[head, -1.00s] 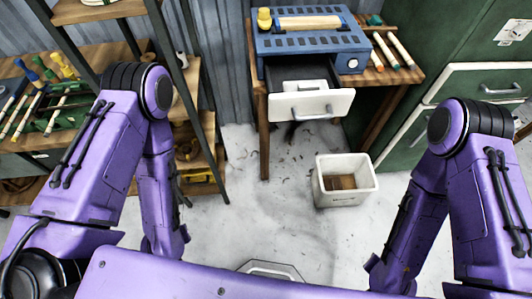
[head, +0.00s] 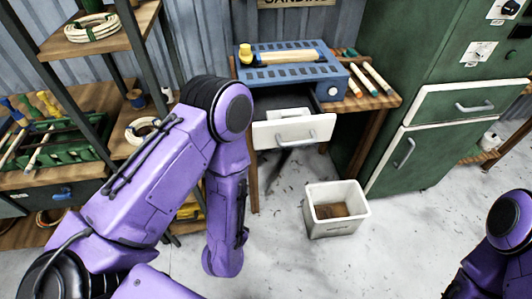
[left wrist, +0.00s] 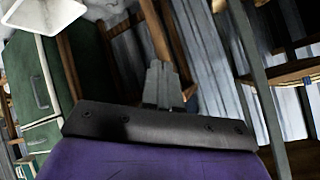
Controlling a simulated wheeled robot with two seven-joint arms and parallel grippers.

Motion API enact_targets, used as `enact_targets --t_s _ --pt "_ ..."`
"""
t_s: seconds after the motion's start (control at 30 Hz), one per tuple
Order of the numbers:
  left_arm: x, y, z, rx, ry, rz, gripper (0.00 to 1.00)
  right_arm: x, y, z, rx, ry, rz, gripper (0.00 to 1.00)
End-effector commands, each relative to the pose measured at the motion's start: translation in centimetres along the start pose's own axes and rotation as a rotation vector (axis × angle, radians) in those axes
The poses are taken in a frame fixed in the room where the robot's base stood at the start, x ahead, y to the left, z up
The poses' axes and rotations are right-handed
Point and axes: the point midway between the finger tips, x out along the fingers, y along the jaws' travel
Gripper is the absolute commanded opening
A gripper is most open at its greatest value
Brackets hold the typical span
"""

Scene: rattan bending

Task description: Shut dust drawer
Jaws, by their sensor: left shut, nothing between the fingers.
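The dust drawer (head: 290,130) stands pulled out under the blue sanding machine (head: 292,70) in the head view. It has a white front with a grey handle, and its dark inside shows behind the front. My left gripper (left wrist: 160,72) is shut and empty in the left wrist view, apart from anything. In the head view my left arm hangs just left of the drawer, and its gripper is not visible there. My right gripper is out of view; only part of the right arm shows at the lower right edge.
A wooden bench (head: 385,101) carries the machine, with several sanding sticks at its right. A white bin (head: 336,223) stands on the floor below the drawer. A green cabinet (head: 425,150) is at right, shelves (head: 100,42) at left. Floor in front is open.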

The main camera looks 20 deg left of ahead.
Motion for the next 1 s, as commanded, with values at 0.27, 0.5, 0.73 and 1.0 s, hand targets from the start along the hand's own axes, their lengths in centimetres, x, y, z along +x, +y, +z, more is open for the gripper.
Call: enact_targets --t_s 0.27,0.5,0.73,1.0 --pt "-3.4 2.3 -12.6 0.679 0.276 -0.463 0.0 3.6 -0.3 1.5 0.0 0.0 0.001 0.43" --pt "-6.3 2.1 -15.0 0.892 0.208 -0.661 0.0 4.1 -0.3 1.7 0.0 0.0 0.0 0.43" --pt "-3.9 0.4 -16.6 0.9 0.196 -0.668 0.0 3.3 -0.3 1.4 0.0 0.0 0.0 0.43" --pt "0.7 -2.3 -19.2 0.899 0.196 -0.668 0.0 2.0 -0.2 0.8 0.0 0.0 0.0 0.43"
